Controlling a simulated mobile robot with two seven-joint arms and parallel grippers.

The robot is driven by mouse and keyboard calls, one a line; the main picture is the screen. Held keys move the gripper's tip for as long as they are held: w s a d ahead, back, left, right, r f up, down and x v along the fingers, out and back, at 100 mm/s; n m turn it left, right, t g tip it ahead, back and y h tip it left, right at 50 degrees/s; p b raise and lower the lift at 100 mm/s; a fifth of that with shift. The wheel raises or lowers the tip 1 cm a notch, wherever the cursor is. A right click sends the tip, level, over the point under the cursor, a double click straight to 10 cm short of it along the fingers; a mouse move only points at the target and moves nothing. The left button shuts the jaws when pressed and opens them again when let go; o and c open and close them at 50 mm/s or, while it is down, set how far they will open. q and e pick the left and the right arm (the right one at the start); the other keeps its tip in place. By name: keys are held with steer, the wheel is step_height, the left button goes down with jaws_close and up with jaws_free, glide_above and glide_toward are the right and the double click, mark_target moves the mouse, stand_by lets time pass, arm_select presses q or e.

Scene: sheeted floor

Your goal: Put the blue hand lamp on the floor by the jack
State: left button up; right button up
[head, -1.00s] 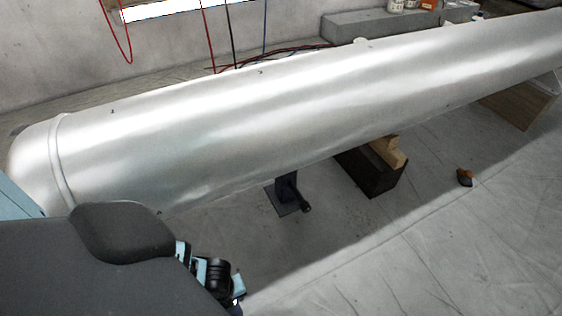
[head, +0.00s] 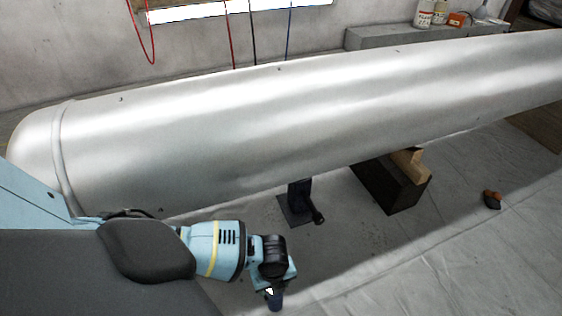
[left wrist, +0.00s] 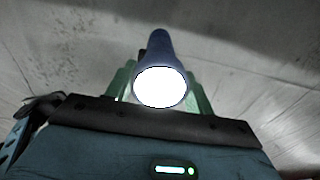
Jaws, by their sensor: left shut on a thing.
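The blue hand lamp (left wrist: 160,55) fills the middle of the left wrist view, its bright white lens facing the camera. My left gripper is shut on it; its greenish fingers show on both sides of the lamp. In the head view, my left gripper (head: 273,287) is at the bottom centre, and a dark blue end of the lamp (head: 276,304) shows below it. The dark jack (head: 299,200) stands on the floor under the big metal cylinder, beyond the gripper, with a base plate and a short arm. My right gripper is not in view.
The long silver cylinder (head: 280,125) crosses the view above the jack. A dark block (head: 388,186) with a wooden piece (head: 410,165) stands right of the jack. A small orange and black object (head: 492,199) lies farther right. The floor between is clear.

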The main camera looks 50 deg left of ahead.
arm_select(q)
steer(key=shift+w, duration=0.3)
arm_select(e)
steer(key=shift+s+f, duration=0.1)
arm_select(q)
steer(key=shift+w+d, duration=0.15)
steer(key=shift+w, duration=0.2)
steer(key=f+b, duration=0.2)
steer(key=f, duration=0.1)
steer(key=shift+w+f+b, duration=0.2)
steer(key=shift+f+b, duration=0.05)
steer(key=shift+b, duration=0.15)
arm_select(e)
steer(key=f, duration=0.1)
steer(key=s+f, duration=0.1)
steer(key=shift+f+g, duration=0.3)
